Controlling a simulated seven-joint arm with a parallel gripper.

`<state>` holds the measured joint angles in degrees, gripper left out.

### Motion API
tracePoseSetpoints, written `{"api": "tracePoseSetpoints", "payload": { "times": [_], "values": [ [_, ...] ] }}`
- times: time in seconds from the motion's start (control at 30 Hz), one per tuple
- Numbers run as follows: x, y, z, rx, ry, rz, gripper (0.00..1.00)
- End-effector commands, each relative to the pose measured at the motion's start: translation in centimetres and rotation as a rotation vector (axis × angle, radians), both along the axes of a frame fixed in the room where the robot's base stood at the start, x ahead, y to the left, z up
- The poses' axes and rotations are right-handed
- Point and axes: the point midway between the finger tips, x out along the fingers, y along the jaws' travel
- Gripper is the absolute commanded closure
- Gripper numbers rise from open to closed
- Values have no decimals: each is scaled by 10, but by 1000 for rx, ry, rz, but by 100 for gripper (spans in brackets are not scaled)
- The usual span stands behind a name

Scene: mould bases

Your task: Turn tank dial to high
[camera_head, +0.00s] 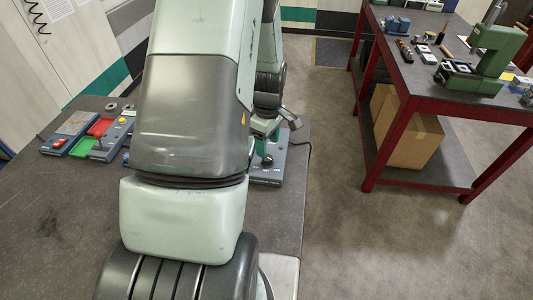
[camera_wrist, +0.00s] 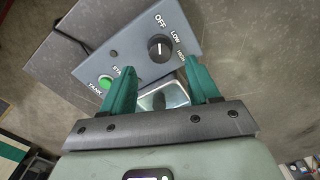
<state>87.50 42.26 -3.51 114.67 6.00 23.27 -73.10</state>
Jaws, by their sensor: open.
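The tank dial (camera_wrist: 160,47) is a round black knob on a grey-blue control panel (camera_wrist: 125,43) in the wrist view. OFF, LOW and HIGH are printed around its edge, with HIGH nearest my right finger. A small light mark shows on the knob, but I cannot tell surely which label it points at. My gripper (camera_wrist: 157,68) is open, with its two teal fingers apart; the knob appears just past the gap between the fingertips, and nothing is held. In the head view the panel (camera_head: 265,177) is at the table's right edge, partly hidden by my arm.
A green button (camera_wrist: 105,81) sits on the panel. Other boxes with a red plate (camera_head: 100,127) and a green plate (camera_head: 82,147) stand at the table's left. A red-framed bench (camera_head: 382,130) with tools is at right. The table's front left is clear.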

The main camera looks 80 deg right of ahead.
Motion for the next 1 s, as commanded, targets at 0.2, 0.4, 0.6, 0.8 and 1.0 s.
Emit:
{"api": "tracePoseSetpoints", "payload": {
  "times": [0.2,0.4,0.6,0.8,1.0],
  "values": [
    [0,0,-38,1,1,0,40],
    [0,0,-54,0,0,-1,40],
    [0,0,-56,-1,0,-1,40],
    [0,0,-56,-1,0,0,55],
    [0,0,-55,-1,0,0,85]
  ]
}}
